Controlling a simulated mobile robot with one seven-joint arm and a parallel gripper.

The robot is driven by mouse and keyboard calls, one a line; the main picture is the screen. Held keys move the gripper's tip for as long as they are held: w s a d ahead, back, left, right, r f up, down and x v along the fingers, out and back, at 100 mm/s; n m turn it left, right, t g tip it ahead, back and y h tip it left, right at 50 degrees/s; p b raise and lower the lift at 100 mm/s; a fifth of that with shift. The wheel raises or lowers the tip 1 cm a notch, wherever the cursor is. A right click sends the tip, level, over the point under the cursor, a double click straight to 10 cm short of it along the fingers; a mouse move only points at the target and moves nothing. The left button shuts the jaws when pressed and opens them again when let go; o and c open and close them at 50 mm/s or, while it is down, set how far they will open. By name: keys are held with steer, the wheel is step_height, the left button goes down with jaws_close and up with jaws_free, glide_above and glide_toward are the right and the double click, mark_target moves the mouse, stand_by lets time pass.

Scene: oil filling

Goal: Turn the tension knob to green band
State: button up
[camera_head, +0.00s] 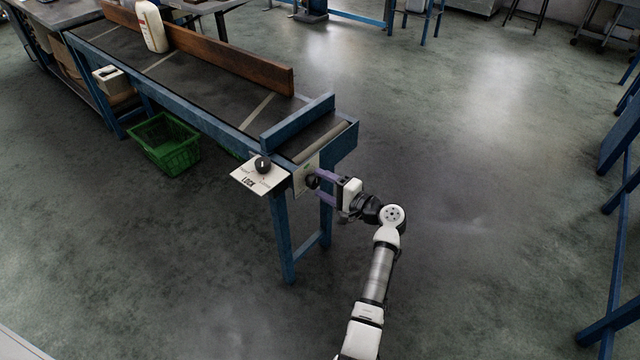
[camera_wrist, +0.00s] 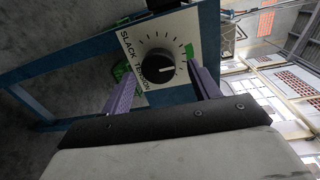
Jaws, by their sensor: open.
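The tension knob (camera_wrist: 155,69) is black and round, on a white dial plate (camera_wrist: 134,40) marked SLACK and TENSION. A white mark on the knob points to the right in the wrist view, below the green band (camera_wrist: 189,51) at the plate's right side. In the head view the knob (camera_head: 312,181) sits on the conveyor's end plate. My gripper (camera_head: 321,187) is in front of it. In the wrist view its purple fingers are open, one on either side of the knob; I cannot tell whether they touch it.
A second black knob (camera_head: 263,164) stands on a white plate marked LOCK, just left of my gripper. The blue conveyor frame (camera_head: 283,235) is close by. A white bottle (camera_head: 151,27) stands on the belt. A green crate (camera_head: 166,145) lies below.

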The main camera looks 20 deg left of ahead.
steer(key=f+b+v, duration=0.1)
steer(key=v, duration=1.1)
steer(key=shift+r+b, duration=0.3)
steer(key=shift+r, duration=0.15)
steer(key=shift+d, duration=0.1)
